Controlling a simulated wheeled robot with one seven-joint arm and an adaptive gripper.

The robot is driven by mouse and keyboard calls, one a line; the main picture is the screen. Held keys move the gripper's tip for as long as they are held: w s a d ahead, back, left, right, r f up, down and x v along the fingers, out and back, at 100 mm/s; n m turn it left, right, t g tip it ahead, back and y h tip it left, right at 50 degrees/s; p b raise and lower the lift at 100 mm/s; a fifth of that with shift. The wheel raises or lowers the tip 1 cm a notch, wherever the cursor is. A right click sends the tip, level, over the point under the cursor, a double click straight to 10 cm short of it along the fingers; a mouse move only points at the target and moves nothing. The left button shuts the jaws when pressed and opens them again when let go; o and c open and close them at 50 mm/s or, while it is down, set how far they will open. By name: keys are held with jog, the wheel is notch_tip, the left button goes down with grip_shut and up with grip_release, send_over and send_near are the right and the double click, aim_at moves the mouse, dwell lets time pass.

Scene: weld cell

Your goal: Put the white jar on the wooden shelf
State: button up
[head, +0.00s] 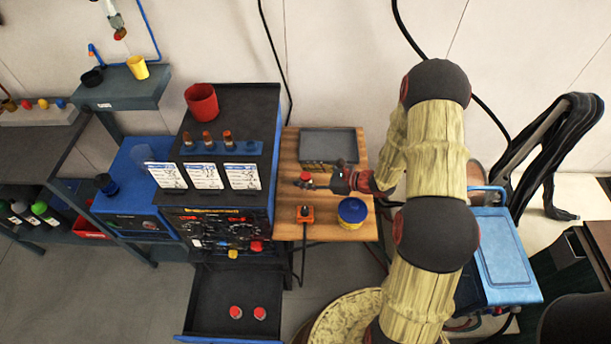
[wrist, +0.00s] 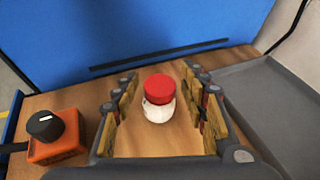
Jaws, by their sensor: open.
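The white jar (wrist: 158,111) with a red lid stands upright on the wooden shelf (wrist: 60,103). In the head view the red lid of the jar (head: 305,176) shows at the tip of my gripper (head: 311,182), over the left part of the wooden shelf (head: 338,232). In the wrist view the open fingers of my gripper (wrist: 161,73) are on both sides of the jar, with a visible gap on each side. Nothing is held.
Two red-lidded jars (head: 235,312) lie in an open drawer (head: 205,290).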

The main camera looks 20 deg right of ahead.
jog(key=shift+r, duration=0.15)
jog(key=shift+s+d+r, duration=0.15)
jog(key=shift+d, duration=0.1)
jog(key=p+v, duration=0.3)
jog(key=v, duration=0.8)
jog(key=s+a+r+n+g+h, duration=0.1)
jog(key=s+a+r+n+g, duration=0.1)
jog(key=s+a+r+n, duration=0.3)
jog(key=s+a+r+n+g, duration=0.1)
jog(key=a+r+n+g, duration=0.25)
jog(key=r, duration=0.25)
jog(key=s+a+r+n+g+h, duration=0.1)
jog(key=s+a+r+n+g, duration=0.1)
jog(key=s+a+r+n, duration=0.25)
jog(key=s+d+r+n+t+h, duration=0.2)
jog(key=s+r+n+h, duration=0.2)
jog(key=s+r+n, duration=0.2)
jog(key=s+d+r+n+t+h, duration=0.2)
jog(key=s+r+n, duration=0.4)
jog(key=r, duration=0.4)
jog(key=shift+d+h, duration=0.45)
jog(key=shift+h, duration=0.65)
jog(key=shift+s, duration=0.1)
jog(key=shift+c, duration=1.2)
